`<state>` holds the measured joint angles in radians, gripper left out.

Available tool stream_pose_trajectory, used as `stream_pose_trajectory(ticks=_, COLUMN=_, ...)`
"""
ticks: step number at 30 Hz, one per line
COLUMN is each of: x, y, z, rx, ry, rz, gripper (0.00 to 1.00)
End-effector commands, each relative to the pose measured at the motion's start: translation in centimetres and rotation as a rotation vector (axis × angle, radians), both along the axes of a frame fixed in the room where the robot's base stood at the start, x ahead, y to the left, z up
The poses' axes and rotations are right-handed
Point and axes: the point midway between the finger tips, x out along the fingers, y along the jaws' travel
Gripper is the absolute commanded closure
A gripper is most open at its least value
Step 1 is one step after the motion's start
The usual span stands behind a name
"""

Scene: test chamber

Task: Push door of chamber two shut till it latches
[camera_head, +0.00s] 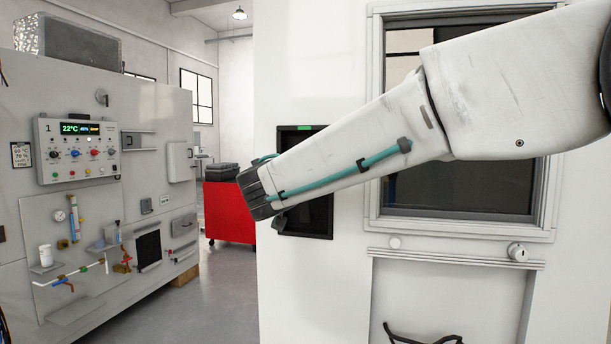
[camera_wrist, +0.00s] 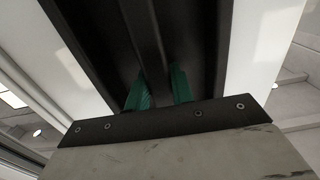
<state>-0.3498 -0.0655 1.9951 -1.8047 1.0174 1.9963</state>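A large white panel with a framed window (camera_head: 470,185) fills the right half of the head view. No number shows on it, so I cannot tell whether it is the door of chamber two. A latch is not identifiable. My gripper (camera_head: 262,196) is in front of the panel's left part, beside a dark inset screen (camera_head: 308,222) with a green strip; contact cannot be judged. In the wrist view, its two teal fingers (camera_wrist: 163,88) stand apart with a narrow gap, facing a long black ribbed surface (camera_wrist: 125,40) between pale panels. I see nothing clearly held.
Chamber one's wall (camera_head: 150,105), with a control box (camera_head: 78,150) marked 1 and several fittings, stands at the left. A red cabinet (camera_head: 229,215) is behind, in the gap. Grey floor (camera_head: 222,285) between is clear. A round knob (camera_head: 517,252) sits below the window.

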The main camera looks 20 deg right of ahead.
Motion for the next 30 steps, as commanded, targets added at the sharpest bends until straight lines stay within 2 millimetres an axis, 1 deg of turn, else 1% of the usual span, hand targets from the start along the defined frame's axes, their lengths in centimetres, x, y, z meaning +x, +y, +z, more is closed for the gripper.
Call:
stream_pose_trajectory(ticks=7, x=-1.7, y=1.4, z=0.0, rx=0.000, ry=-0.001, rz=0.002, gripper=1.00)
stream_pose_trajectory(ticks=14, x=-1.7, y=1.3, z=0.0, rx=0.001, ry=-0.001, rz=0.001, gripper=1.00)
stream_pose_trajectory(ticks=17, x=-2.1, y=1.6, z=0.0, rx=0.001, ry=-0.001, rz=0.006, gripper=1.00)
stream_pose_trajectory(ticks=20, x=-3.5, y=2.4, z=0.2, rx=0.002, ry=-0.003, rz=0.029, gripper=1.00)
stream_pose_trajectory(ticks=24, x=-6.1, y=3.7, z=0.1, rx=0.002, ry=-0.001, rz=0.065, gripper=1.00)
stream_pose_trajectory(ticks=27, x=-7.1, y=4.2, z=0.1, rx=0.000, ry=-0.001, rz=0.079, gripper=1.00)
stream_pose_trajectory(ticks=30, x=-7.3, y=4.2, z=0.1, rx=0.000, ry=-0.002, rz=0.081, gripper=1.00)
